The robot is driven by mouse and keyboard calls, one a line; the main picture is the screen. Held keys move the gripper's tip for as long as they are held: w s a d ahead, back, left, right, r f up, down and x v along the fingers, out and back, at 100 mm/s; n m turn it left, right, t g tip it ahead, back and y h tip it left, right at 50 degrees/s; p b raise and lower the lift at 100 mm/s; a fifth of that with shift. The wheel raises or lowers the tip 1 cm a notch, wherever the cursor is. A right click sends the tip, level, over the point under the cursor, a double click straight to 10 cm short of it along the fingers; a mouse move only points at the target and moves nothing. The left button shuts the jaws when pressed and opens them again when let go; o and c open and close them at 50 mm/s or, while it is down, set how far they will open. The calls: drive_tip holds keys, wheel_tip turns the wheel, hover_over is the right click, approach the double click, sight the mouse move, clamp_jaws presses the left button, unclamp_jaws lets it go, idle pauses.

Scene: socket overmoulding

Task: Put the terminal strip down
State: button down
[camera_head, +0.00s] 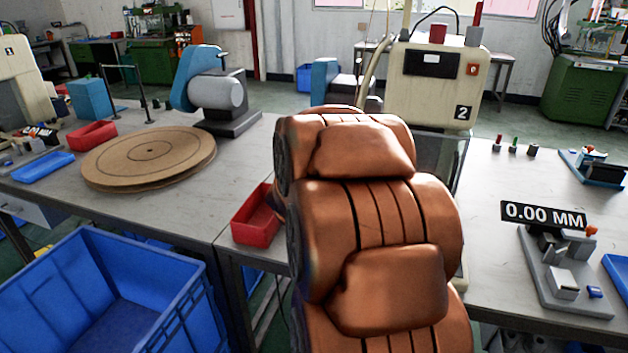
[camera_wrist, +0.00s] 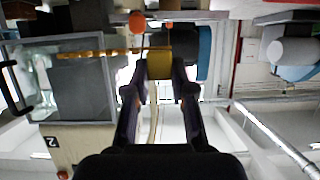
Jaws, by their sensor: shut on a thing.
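In the wrist view, my gripper (camera_wrist: 159,76) is shut on a yellow-gold piece (camera_wrist: 158,66) between its fingertips. A thin, beaded gold strip (camera_wrist: 95,55) runs left from there, and I take it to be the terminal strip. It crosses in front of a grey, clear-sided guard (camera_wrist: 80,95). I cannot tell whether the strip touches anything beneath it. In the head view, the gripper and strip are hidden behind my copper-coloured arm.
The cream machine marked 2 (camera_head: 430,85) stands behind my arm. A red tray (camera_head: 255,222) sits on the bench left of my arm. A cardboard disc (camera_head: 150,155) lies further left. A blue crate (camera_head: 110,290) is at front left. A 0.00 MM gauge (camera_head: 565,265) is right.

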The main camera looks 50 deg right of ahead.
drive_tip(key=shift+a, duration=0.1)
idle(0.4)
drive_tip(key=w+a+n+t+y, duration=0.1)
drive_tip(key=w+a+n+t, duration=0.2)
drive_tip(key=w+a, duration=0.65)
drive_tip(key=w+a+n+t+y, duration=0.25)
drive_tip(key=w+a, duration=0.35)
drive_tip(key=a, duration=0.5)
drive_tip(key=w+a+r+n+t+y, duration=0.1)
drive_tip(key=w+a+n+y, duration=0.15)
drive_tip(key=w+a, duration=0.6)
drive_tip(key=w+a+n+t+y, duration=0.2)
drive_tip(key=w+a+y, duration=0.15)
drive_tip(key=a, duration=1.05)
wheel_tip(320, 180, up, 13)
drive_tip(key=p, duration=1.2)
drive_tip(key=shift+f+h, duration=0.2)
drive_tip(key=shift+h, duration=0.25)
drive_tip(key=shift+d+f+g, duration=0.1)
drive_tip(key=shift+d+g, duration=0.1)
drive_tip(key=shift+g, duration=0.05)
